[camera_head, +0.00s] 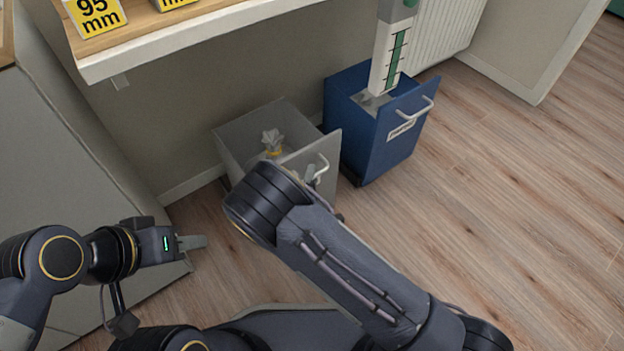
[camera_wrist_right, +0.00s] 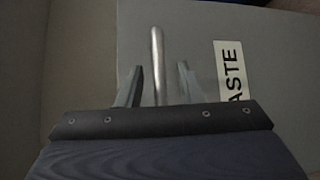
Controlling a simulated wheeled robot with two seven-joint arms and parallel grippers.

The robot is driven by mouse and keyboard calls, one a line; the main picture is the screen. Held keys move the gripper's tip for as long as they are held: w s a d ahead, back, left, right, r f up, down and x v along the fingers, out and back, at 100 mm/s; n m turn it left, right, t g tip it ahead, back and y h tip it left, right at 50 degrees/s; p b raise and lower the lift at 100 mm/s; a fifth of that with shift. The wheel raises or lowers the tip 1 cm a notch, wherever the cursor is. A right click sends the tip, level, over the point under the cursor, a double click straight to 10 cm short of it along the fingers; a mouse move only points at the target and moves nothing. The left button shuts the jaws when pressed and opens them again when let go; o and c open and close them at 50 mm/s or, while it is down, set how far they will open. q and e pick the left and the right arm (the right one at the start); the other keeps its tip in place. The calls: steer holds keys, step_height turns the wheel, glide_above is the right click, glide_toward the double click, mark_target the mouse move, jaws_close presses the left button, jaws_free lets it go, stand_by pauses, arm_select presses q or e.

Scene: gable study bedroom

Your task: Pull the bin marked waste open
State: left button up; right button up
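The grey waste bin (camera_head: 331,152) stands under the shelf, with its top showing open and crumpled litter inside. Its front carries a metal bar handle (camera_head: 322,168), partly covered by my right arm in the head view. In the right wrist view, the bin's grey front (camera_wrist_right: 190,40) shows a white label (camera_wrist_right: 232,85) reading "ASTE", its start cut off by my gripper. My right gripper (camera_wrist_right: 160,68) is open, with one finger on each side of the handle bar (camera_wrist_right: 157,50) and gaps beside it. My left gripper (camera_head: 203,241) is away from the bin, its opening unclear.
A blue bin (camera_head: 365,150) with a handle and white label stands close on the right, holding pale litter. A scale-marked panel (camera_head: 390,58) rises above it. A wooden shelf (camera_head: 180,22) overhangs at upper left. A grey cabinet (camera_head: 70,170) is at left. Floor at right is clear.

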steer(key=shift+w, duration=0.3)
jaws_close()
steer(key=shift+d, duration=0.1)
